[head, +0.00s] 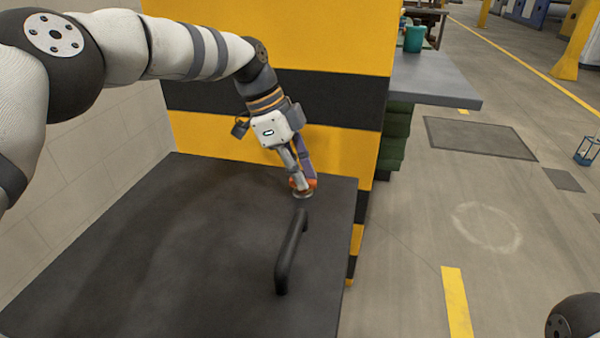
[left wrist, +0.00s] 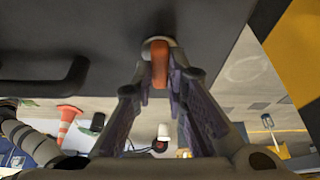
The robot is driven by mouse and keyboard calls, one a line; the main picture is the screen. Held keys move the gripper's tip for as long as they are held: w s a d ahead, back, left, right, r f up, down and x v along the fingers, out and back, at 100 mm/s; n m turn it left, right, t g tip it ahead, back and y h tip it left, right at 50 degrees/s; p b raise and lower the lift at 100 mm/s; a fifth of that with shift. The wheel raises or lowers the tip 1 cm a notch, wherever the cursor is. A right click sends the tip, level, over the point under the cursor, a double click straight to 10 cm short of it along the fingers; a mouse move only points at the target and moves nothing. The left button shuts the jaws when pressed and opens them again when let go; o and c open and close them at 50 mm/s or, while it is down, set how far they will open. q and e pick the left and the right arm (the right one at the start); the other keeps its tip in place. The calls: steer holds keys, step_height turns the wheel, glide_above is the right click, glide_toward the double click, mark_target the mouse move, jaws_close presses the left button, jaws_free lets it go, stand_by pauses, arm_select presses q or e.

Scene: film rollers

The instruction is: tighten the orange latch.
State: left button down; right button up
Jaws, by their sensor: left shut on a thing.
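The orange latch (head: 307,184) stands on a round pale base on the dark panel (head: 150,240), near its right edge. My left gripper (head: 300,179) reaches down to it from above, its fingers around the latch. In the left wrist view the orange latch (left wrist: 159,64) shows between the two fingertips of my left gripper (left wrist: 160,82), which is shut on it. The fingers hide part of the latch in the head view. My right gripper is not in view.
A black bar handle (head: 291,252) stands on the panel just in front of the latch. A yellow and black striped wall (head: 270,40) rises close behind my left gripper. A grey table (head: 435,78) stands at the back right. The floor at right is mostly open.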

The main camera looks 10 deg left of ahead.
arm_select(q)
steer(key=c, duration=1.6)
jaws_free()
steer(key=shift+f, duration=0.1)
steer(key=v, duration=1.2)
